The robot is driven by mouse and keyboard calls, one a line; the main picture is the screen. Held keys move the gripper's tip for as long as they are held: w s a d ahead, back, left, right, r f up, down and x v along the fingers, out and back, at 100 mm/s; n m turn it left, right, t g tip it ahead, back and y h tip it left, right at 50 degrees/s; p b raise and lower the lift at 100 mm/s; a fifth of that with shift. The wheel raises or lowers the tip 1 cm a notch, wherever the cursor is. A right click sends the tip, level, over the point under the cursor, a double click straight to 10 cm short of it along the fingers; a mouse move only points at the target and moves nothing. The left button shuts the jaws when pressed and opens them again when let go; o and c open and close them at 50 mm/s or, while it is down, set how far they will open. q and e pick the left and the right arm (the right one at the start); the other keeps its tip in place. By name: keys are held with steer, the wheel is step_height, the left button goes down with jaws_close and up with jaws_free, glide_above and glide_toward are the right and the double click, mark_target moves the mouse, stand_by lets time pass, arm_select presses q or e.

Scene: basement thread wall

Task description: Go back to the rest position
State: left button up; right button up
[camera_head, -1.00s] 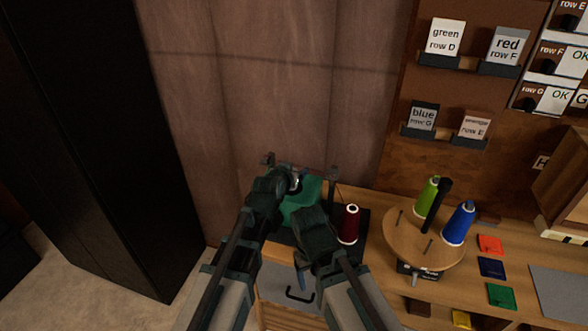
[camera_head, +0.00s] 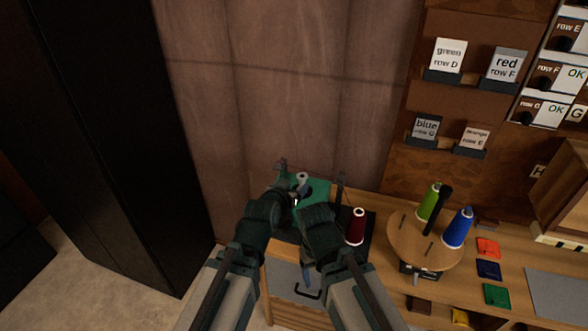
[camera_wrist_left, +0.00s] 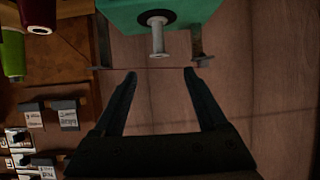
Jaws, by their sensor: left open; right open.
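In the head view my left gripper (camera_head: 287,196) comes in from the left and is in front of the green machine block (camera_head: 319,188). In the left wrist view its two fingers (camera_wrist_left: 160,75) are apart with nothing between them. A pale spindle (camera_wrist_left: 157,36) with a dark collar sticks out of the green block (camera_wrist_left: 113,16) beyond the fingertips, apart from them. My right gripper (camera_head: 312,212) is close beside the left one, a little lower. Its fingertips are hard to make out, and I see nothing held in it.
A dark red cone (camera_head: 356,227) stands right of my grippers. A round wooden stand (camera_head: 405,246) bears a green cone (camera_head: 428,203) and a blue cone (camera_head: 458,228). Coloured squares lie on the bench. A black cabinet (camera_head: 120,140) stands left, with open floor (camera_head: 110,285) before it.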

arm_select(q)
steer(key=s+f+g+y, duration=0.2)
steer(key=s+f+g, duration=0.4)
steer(key=s+f, duration=0.35)
steer(key=s+a+f+g+y, duration=0.1)
steer(key=s+a+g, duration=0.1)
steer(key=s, duration=0.3)
steer(key=s+a+f+g+y, duration=0.2)
steer(key=s+g, duration=0.2)
steer(key=s, duration=0.2)
steer(key=shift+a+g, duration=0.25)
steer(key=shift+g, duration=0.05)
